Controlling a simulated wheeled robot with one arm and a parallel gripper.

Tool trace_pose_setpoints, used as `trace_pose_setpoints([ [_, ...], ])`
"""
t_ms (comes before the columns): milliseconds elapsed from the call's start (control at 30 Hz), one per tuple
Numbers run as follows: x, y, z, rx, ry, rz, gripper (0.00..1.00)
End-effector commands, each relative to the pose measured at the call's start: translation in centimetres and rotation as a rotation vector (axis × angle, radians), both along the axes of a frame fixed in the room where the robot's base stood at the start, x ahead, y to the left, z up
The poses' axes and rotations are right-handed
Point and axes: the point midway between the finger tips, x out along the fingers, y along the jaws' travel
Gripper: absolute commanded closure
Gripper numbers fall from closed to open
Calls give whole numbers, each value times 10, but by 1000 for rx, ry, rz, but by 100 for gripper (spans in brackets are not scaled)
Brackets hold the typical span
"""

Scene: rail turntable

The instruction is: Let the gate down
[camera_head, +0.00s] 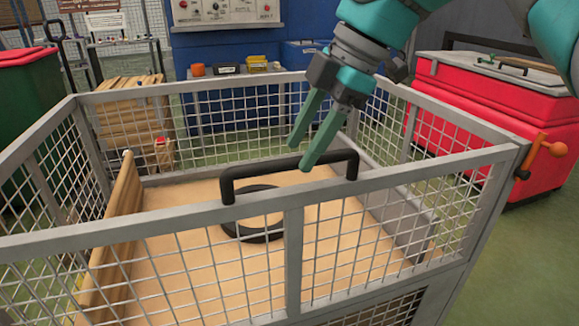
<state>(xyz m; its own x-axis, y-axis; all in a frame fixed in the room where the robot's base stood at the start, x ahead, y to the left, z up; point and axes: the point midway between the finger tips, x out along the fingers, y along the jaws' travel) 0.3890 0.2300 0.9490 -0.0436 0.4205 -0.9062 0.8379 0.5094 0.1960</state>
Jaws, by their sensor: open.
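The gate (293,232) is the near mesh panel of a wire-sided cart. It stands upright and closes the front side. A black bar handle (287,166) rises from its top rail. An orange lever latch (546,149) sits at the right corner post of the cart. My gripper (301,154) is just above and behind the handle, pointing down and to the left. Its two teal fingers are apart with nothing between them. One fingertip overlaps the handle bar in the picture; I cannot tell whether they touch.
Inside the cart, a black ring (250,236) lies on the wooden floor (180,275), and a wooden board leans at the left. A red chest (478,122) stands to the right, a green bin (27,110) to the left, and a blue cabinet behind. Green floor shows at right.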

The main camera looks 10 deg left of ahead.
Motion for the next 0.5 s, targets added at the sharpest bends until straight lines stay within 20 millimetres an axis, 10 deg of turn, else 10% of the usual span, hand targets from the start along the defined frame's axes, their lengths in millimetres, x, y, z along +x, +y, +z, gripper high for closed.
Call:
trace_pose_setpoints([
  [500,10,3,-15,0,0,5,48],
])
